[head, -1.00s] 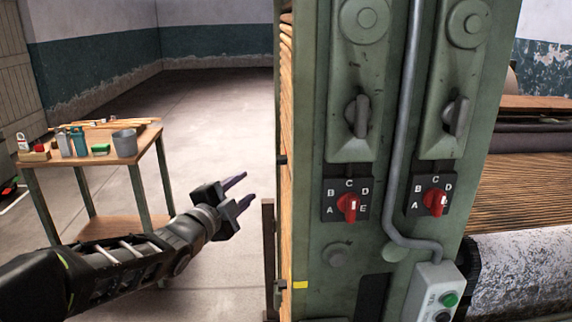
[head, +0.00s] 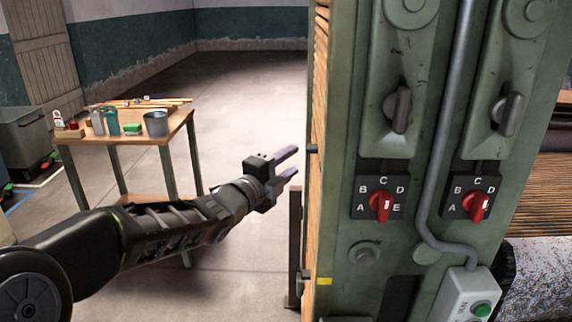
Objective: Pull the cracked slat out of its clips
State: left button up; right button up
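My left gripper (head: 285,167) is open and empty. It is in the air in the middle of the head view, just left of the green machine frame (head: 345,215). Wooden slats (head: 316,190) show edge-on as a narrow strip along the left side of this frame. No crack can be made out on them from this angle, and their clips cannot be told apart. My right gripper is not in view.
A wooden table (head: 178,132) at the left carries bottles, a grey bucket (head: 156,123) and long thin wooden strips (head: 150,103). Red rotary switches (head: 381,206) and a button box (head: 468,298) stick out from the machine. The floor (head: 250,85) behind is clear.

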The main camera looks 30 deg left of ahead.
aim_at(316, 149)
pick_arm(q)
jog(key=w+p, duration=0.1)
jog(key=w, duration=0.5)
jog(key=shift+w+d, duration=0.3)
jog(key=shift+d, duration=0.1)
jog(key=shift+c, duration=0.2)
grip_shut()
dwell(0.4)
